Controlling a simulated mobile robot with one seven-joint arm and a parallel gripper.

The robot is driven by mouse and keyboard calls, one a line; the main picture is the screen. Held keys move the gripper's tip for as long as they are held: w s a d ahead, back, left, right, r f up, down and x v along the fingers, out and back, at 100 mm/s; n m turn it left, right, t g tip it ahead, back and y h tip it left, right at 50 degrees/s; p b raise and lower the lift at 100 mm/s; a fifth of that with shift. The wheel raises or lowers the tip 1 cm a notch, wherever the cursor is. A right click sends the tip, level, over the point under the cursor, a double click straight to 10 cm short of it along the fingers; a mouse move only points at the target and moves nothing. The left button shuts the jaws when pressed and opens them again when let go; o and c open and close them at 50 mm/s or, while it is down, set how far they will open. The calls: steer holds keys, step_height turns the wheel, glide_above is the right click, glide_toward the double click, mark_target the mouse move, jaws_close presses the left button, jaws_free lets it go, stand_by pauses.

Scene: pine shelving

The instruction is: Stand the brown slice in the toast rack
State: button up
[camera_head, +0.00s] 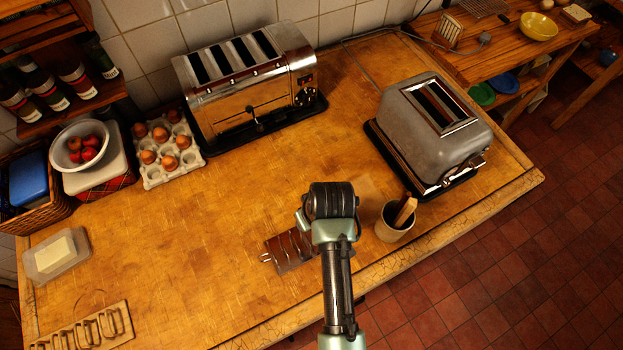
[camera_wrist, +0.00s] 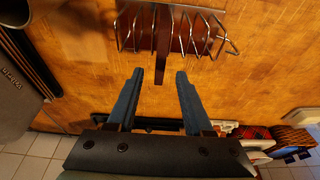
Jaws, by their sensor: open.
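The toast rack (camera_head: 284,250) has a dark reddish base and wire loops, and sits near the table's front edge. In the head view my arm covers its right part. The wrist view shows the rack (camera_wrist: 190,38) at the top. The brown slice (camera_wrist: 162,48) shows there as a narrow brown strip, edge-on and upright among the wires. My gripper (camera_wrist: 160,73) is open, its blue fingers either side of the strip's near end with a gap on each side. I cannot tell how deep the slice sits. In the head view my gripper's fingers are hidden.
A cup (camera_head: 394,225) with wooden utensils and a grey toaster (camera_head: 430,130) stand to the right. A long chrome toaster (camera_head: 245,85) and an egg tray (camera_head: 165,150) stand behind. A pale wooden rack (camera_head: 90,330) and butter dish (camera_head: 57,255) are at left. The table's left middle is clear.

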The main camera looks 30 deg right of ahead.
steer(key=b+v, duration=0.2)
steer(key=v, duration=1.1)
stand_by(0.4)
steer(key=w+a+r+t+h+b, duration=0.1)
steer(key=w+a+r+t+b, duration=0.1)
steer(key=w+r+t, duration=0.5)
steer(key=w+a+r+t+h+b, duration=0.1)
steer(key=w+r+t+b, duration=0.25)
steer(key=w+r, duration=0.7)
steer(key=s+a+r+t+b, duration=0.1)
steer(key=a+r+t, duration=0.15)
steer(key=r, duration=0.45)
steer(key=s+a+r+t, duration=0.2)
steer(key=r+t, duration=0.1)
steer(key=r, duration=0.5)
steer(key=s+a+r+t+y+b, duration=0.1)
steer(key=s+a+r+t, duration=0.1)
steer(key=s+r+t, duration=0.2)
steer(key=s+a+r+t+b, duration=0.1)
steer(key=s+a+r+t, duration=0.2)
steer(key=s+r, duration=0.3)
step_height(320, 180, up, 6)
steer(key=shift+s+a+f+t+y, duration=0.2)
steer(key=shift+t+y, duration=0.2)
steer(key=shift+t, duration=0.2)
